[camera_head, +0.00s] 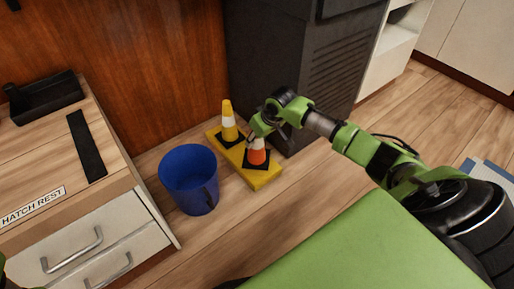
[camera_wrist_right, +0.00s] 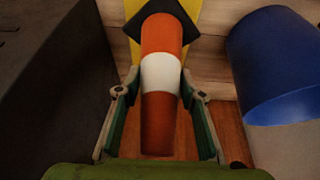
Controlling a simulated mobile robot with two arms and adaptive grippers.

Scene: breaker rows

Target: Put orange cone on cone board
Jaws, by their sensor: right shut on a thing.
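The orange cone (camera_head: 257,156), with a white band and a black square base, stands about upright at the right part of the yellow cone board (camera_head: 262,180). Its base is over the board; I cannot tell whether it touches. My right gripper (camera_head: 257,137) is shut on the cone's upper part. In the right wrist view the cone (camera_wrist_right: 162,72) lies between the fingers of this gripper (camera_wrist_right: 162,98), its black base (camera_wrist_right: 163,14) away from me over the yellow board (camera_wrist_right: 207,18). A yellow cone (camera_head: 228,120) stands at the board's left part.
A blue bin (camera_head: 190,181) stands close left of the board, also in the right wrist view (camera_wrist_right: 275,65). A dark cabinet (camera_head: 290,60) rises behind it. A drawer unit (camera_head: 75,205) stands at left. Wooden floor (camera_head: 320,170) is free to the right.

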